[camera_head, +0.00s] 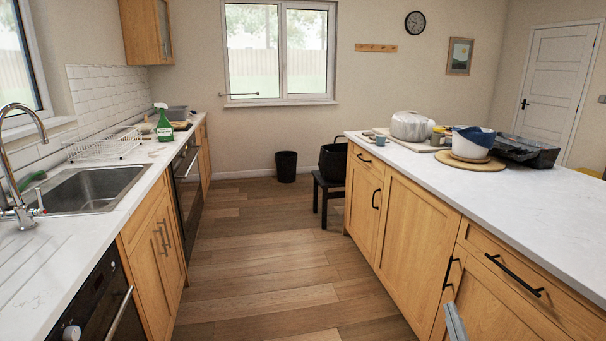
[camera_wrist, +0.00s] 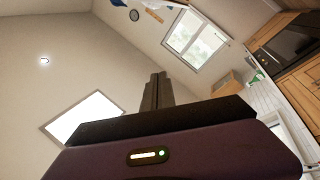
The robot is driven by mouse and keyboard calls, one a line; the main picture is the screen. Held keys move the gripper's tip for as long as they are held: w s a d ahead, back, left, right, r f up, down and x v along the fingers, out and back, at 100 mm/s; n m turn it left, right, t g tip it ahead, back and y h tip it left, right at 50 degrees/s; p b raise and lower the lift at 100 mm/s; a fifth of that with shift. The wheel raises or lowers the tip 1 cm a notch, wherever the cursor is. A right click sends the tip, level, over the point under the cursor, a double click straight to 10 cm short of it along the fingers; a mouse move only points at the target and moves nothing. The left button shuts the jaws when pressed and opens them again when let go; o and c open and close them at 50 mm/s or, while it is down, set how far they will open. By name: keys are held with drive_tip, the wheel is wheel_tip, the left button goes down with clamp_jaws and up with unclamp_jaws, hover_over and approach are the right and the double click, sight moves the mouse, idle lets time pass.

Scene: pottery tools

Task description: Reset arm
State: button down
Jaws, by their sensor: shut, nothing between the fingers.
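My gripper (camera_wrist: 157,80) shows in the wrist view, with its dark fingers together and nothing between them. The wrist camera is tilted and looks up at the walls, the ceiling and a window (camera_wrist: 196,42). No object is close to the fingers. In the head view only a thin grey part shows at the bottom right edge, in front of the island drawers; I cannot tell which part of me it is.
A sink (camera_head: 85,190) is at left. A black stool (camera_head: 328,190) stands at the aisle's far end. The wooden floor between is clear.

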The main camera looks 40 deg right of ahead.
drive_tip(key=a+m+t+y+p, duration=0.15)
drive_tip(key=a+y, duration=0.45)
drive_tip(key=a, duration=1.7)
drive_tip(key=s+a+r+n+y, duration=0.1)
drive_tip(key=s+a+y, duration=0.4)
drive_tip(key=a, duration=0.4)
drive_tip(key=s+a+r+n+y+p, duration=0.1)
drive_tip(key=s+a+r+y, duration=0.1)
drive_tip(key=s+a+y, duration=0.3)
drive_tip(key=s+a, duration=0.1)
drive_tip(key=a, duration=0.2)
drive_tip(key=shift+s+a+g, duration=0.25)
drive_tip(key=shift+a+g, duration=0.1)
